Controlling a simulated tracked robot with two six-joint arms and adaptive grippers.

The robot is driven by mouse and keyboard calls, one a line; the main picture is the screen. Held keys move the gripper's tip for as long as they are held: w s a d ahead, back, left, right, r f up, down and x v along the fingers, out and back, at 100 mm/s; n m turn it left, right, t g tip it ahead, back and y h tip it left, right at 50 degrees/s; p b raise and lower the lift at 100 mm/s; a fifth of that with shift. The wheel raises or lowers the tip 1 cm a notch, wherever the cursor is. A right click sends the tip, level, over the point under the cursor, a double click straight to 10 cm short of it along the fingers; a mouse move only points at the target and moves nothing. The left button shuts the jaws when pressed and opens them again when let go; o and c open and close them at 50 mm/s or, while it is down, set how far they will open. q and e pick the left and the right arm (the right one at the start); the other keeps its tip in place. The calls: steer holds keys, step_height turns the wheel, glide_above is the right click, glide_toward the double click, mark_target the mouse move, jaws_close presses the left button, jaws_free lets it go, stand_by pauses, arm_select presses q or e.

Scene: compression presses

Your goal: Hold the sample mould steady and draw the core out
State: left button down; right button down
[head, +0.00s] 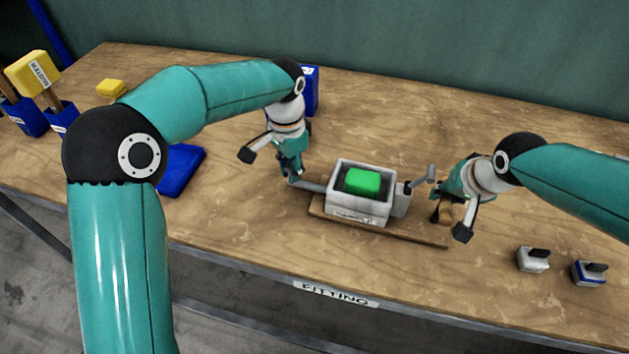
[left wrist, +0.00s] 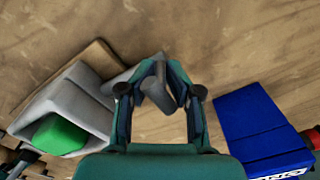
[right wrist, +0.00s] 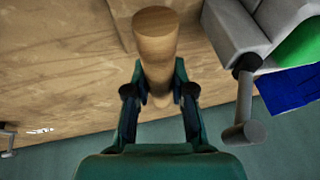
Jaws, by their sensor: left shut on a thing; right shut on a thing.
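The sample mould (head: 358,208) is a light grey box with a green block (head: 363,182) in its open top. It sits on a wooden board (head: 420,236). A grey lever (head: 424,178) stands at its right end. My left gripper (head: 293,176) is shut on a grey handle (left wrist: 157,92) that sticks out from the mould's left end. My right gripper (head: 446,203) is shut on a pale wooden cylinder (right wrist: 155,50), to the right of the mould. The cylinder looks clear of the mould's side; whether it is the core, I cannot tell.
A blue tray (head: 182,170) lies left of my left gripper. A blue box (head: 312,90) stands behind it. A yellow mallet (head: 33,73) in a blue holder and a yellow block (head: 111,87) are far left. Two small blocks (head: 532,260) (head: 588,273) sit near the front right edge.

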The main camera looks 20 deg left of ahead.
arm_select(q)
steer(key=shift+a+r, duration=0.1)
steer(key=shift+a, duration=1.45)
arm_select(e)
steer(key=shift+s+d+f, duration=0.1)
steer(key=shift+f, duration=0.05)
arm_select(q)
steer(key=c, duration=0.7)
jaws_free()
step_height(320, 180, up, 12)
steer(key=shift+f, duration=0.1)
arm_select(e)
steer(key=c, duration=0.9)
jaws_free()
steer(key=shift+r, duration=0.2)
